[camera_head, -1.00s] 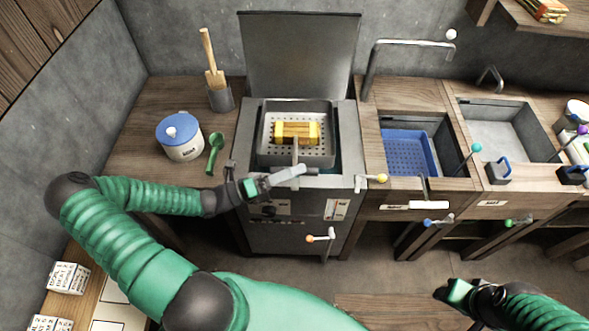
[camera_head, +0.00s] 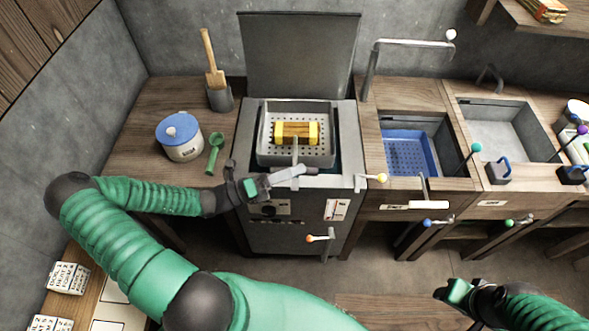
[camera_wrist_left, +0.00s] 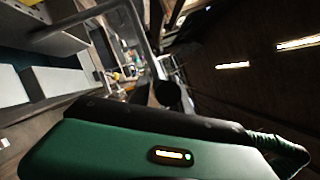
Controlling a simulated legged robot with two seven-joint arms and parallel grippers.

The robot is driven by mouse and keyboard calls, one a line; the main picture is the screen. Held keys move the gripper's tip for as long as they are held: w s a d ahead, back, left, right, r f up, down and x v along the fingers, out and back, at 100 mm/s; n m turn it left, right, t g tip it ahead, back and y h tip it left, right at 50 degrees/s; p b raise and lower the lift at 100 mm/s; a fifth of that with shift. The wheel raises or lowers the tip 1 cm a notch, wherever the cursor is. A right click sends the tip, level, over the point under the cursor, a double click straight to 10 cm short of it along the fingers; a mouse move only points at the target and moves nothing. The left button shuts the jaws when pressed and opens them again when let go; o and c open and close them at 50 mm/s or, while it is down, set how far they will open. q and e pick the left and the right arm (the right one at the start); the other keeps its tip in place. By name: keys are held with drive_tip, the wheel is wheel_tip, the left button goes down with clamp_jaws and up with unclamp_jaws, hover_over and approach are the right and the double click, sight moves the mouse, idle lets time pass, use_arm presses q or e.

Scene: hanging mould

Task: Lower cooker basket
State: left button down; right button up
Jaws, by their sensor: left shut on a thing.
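The cooker (camera_head: 300,220) is a grey metal box with its lid (camera_head: 300,55) standing open at the back. The perforated grey cooker basket (camera_head: 325,154) sits level in the cooker's opening, with its rim about at the top. A yellow and brown block (camera_head: 296,132) lies in it. A grey bar handle (camera_head: 295,173) joins the basket's front. My left gripper (camera_head: 264,185) is shut on the handle's left end; its fingertips are partly hidden. In the left wrist view the grasp cannot be made out. My right gripper (camera_head: 450,292) is at the lower right, away from the cooker, its jaws unclear.
A blue perforated basket (camera_head: 405,155) sits in the sink to the right. Levers with coloured knobs (camera_head: 378,178) stick out at the front.

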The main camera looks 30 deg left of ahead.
use_arm(q)
drive_tip(key=shift+a+f, duration=0.1)
idle(0.3)
wheel_tip(320, 180, down, 17)
drive_tip(key=b, duration=0.7)
drive_tip(key=shift+b, duration=0.3)
drive_tip(key=shift+f, duration=0.15)
drive_tip(key=c, duration=1.5)
unclamp_jaws()
drive_tip(key=shift+c, duration=0.2)
drive_tip(key=shift+o, duration=1.5)
drive_tip(key=shift+a+f, duration=0.1)
